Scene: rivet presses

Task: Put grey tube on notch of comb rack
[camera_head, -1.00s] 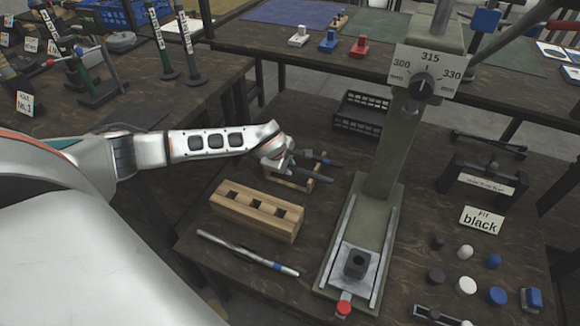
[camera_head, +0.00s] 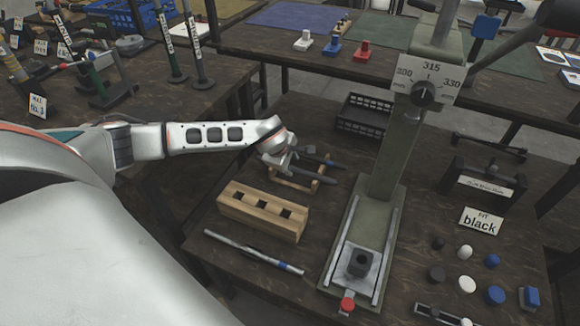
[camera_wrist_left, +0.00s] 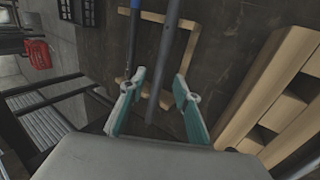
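The comb rack (camera_head: 296,184), a small light-wood frame, stands on the dark table behind the wooden block; it also shows in the wrist view (camera_wrist_left: 189,52). A grey tube (camera_wrist_left: 168,58) lies across it, its near end between my left fingers. A thinner rod with a blue part (camera_wrist_left: 132,45) lies on the rack beside it. My left gripper (camera_head: 290,160) is at the rack. In the wrist view its teal fingers (camera_wrist_left: 156,100) stand apart with gaps either side of the tube. Whether the tube sits in a notch is unclear. My right gripper is not in view.
A wooden block with square holes (camera_head: 263,211) and a silver rod with a blue band (camera_head: 252,251) lie in front of the rack. The green press (camera_head: 390,180) stands right of it. A black crate (camera_head: 362,118) is behind. Caps (camera_head: 466,284) lie at the right.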

